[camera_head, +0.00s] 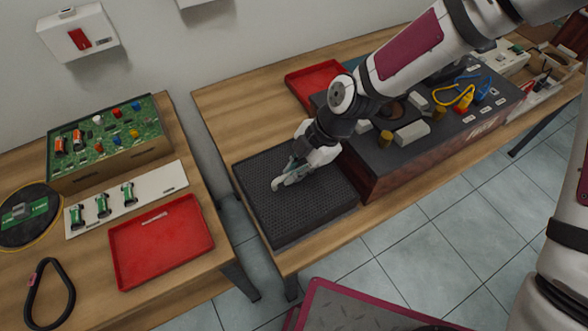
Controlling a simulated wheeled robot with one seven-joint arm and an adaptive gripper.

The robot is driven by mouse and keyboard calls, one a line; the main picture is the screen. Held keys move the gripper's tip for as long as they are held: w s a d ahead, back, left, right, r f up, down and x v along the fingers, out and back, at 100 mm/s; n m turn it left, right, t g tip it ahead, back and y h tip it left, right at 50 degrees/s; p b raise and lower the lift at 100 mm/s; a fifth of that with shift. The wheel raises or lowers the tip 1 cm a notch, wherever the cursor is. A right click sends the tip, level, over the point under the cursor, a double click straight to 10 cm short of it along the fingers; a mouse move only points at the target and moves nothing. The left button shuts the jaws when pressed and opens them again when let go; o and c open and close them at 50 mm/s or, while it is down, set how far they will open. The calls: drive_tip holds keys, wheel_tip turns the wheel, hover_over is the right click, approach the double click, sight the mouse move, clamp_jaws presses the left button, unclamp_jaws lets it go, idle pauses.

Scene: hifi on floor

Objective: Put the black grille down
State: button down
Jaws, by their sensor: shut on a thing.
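The black grille (268,225) is a dark, perforated panel at the near left end of the longer wooden table, just left of the hifi unit (375,178). My gripper (277,185) reaches in from the upper right and is shut on the grille near its upper middle. The gripper hides a little of the grille. I cannot tell whether the underside of the grille touches the table or hangs just above it.
A red tray (312,84) lies behind the hifi unit. The left table holds a green circuit board (104,143), another red tray (161,242) and a black loop (48,292). A gap separates the tables. Bare wood (225,112) shows behind the grille.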

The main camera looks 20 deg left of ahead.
drive_tip(key=shift+f, duration=0.2)
drive_tip(key=c, duration=1.7)
unclamp_jaws()
drive_tip(key=shift+o, duration=0.2)
drive_tip(key=v, duration=1.2)
drive_tip(key=shift+p, duration=0.35)
drive_tip(key=shift+r, duration=0.15)
